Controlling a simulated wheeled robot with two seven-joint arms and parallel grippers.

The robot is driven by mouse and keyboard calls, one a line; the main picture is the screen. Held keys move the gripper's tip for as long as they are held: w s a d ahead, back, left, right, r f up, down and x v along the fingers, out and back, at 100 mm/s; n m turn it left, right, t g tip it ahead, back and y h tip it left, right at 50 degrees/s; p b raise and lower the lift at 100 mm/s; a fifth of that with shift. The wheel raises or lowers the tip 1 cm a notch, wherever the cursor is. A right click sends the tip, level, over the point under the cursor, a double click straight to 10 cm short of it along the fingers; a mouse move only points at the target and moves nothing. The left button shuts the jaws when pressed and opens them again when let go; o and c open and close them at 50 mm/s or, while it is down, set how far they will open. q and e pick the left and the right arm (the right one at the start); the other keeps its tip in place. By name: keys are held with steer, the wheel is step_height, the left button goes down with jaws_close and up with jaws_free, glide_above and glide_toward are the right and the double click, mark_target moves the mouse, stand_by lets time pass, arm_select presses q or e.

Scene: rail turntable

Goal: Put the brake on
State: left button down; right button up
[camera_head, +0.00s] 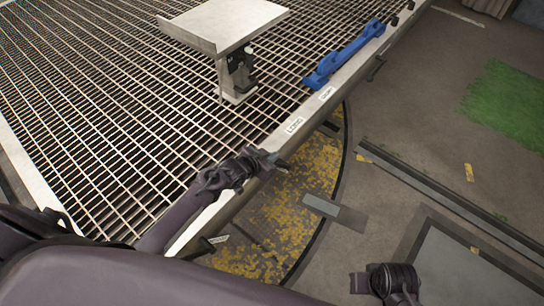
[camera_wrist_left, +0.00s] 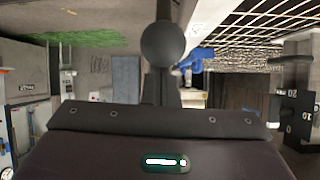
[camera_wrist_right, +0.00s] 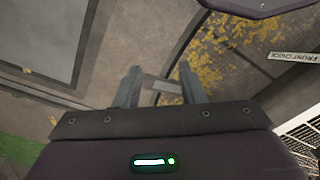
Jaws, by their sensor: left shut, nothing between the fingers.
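My left gripper (camera_head: 276,160) is at the outer edge of the grated deck, near a white label on the rim. In the left wrist view a dark round ball knob (camera_wrist_left: 166,45) stands directly in front of the shut fingers and hides most of them; I cannot tell whether they touch it. Nothing is held. No part in view is marked as the brake. My right gripper (camera_wrist_right: 162,88) is open and empty, with its two fingers apart above the floor. In the head view only a dark part of my right arm shows, at the bottom right.
The grated deck (camera_head: 120,110) fills the left. A blue bar (camera_head: 345,54) lies along its rim, and a pale tilted plate (camera_head: 225,22) stands on a post. A "FRONT CHOCK" label (camera_wrist_right: 289,57) shows in the right wrist view. Open floor (camera_head: 410,120) lies to the right.

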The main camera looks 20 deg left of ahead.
arm_select(q)
steer(key=shift+s, duration=0.1)
steer(key=shift+s+a+f+t+b, duration=0.2)
steer(key=shift+s+f+t+b, duration=0.25)
steer(key=shift+b, duration=0.35)
steer(key=shift+s+h, duration=0.15)
steer(key=shift+h, duration=0.15)
arm_select(e)
steer(key=r, duration=0.4)
steer(key=shift+s+a+r, duration=0.25)
steer(key=shift+s+r, duration=0.1)
